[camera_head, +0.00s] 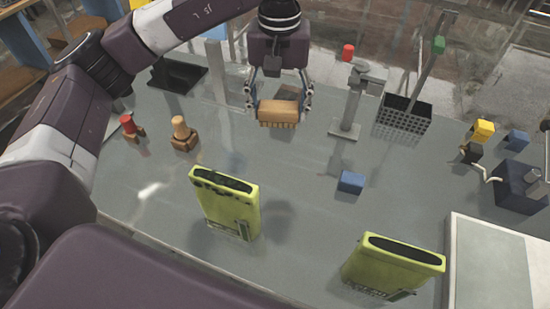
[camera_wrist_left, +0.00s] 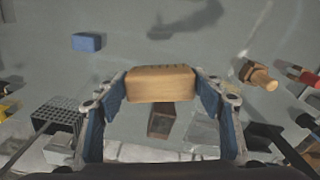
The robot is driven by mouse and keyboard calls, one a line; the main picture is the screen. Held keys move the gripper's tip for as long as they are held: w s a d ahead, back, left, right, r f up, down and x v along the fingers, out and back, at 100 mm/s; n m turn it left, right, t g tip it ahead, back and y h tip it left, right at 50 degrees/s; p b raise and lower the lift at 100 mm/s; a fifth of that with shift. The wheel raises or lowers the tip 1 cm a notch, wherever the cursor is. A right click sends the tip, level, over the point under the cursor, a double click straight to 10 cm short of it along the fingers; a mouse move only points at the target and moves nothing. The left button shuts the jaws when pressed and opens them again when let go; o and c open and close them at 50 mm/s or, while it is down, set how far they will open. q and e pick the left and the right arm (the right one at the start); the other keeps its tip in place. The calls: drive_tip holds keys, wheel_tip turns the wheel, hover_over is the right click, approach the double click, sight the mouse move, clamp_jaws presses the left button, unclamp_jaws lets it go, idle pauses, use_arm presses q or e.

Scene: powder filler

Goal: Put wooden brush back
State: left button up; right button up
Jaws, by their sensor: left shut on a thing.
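The wooden brush (camera_head: 278,111) is a light brown block with bristles along its lower edge. My left gripper (camera_head: 279,104) is shut on it, with one finger at each end. The brush appears to be held above the grey table, near its far edge in the head view. In the left wrist view the brush (camera_wrist_left: 160,84) spans the space between the blue-padded fingers of the left gripper (camera_wrist_left: 160,90). My right gripper is not in view.
Two yellow-green containers (camera_head: 225,200) (camera_head: 395,262) stand toward the front. A blue block (camera_head: 351,182), a grey stand (camera_head: 346,118) and a dark perforated holder (camera_head: 403,118) are to the right. A wooden-handled piece (camera_head: 182,132) and a red-topped piece (camera_head: 130,127) are left. Mid-table has free room.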

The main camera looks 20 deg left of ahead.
use_arm(q)
drive_tip(key=shift+w+d+r+n, duration=0.3)
drive_tip(key=shift+w+r+n, duration=0.2)
drive_tip(key=shift+w+r, duration=0.15)
drive_tip(key=shift+d+f, duration=0.1)
drive_tip(key=shift+f, duration=0.2)
wheel_tip(320, 180, down, 15)
drive_tip(key=p, duration=0.4)
wheel_tip(320, 180, down, 4)
drive_tip(key=shift+r+p, duration=0.15)
drive_tip(key=shift+p, duration=0.8)
drive_tip(key=shift+f, duration=0.3)
drive_tip(key=shift+w, duration=0.1)
drive_tip(key=shift+f, duration=0.1)
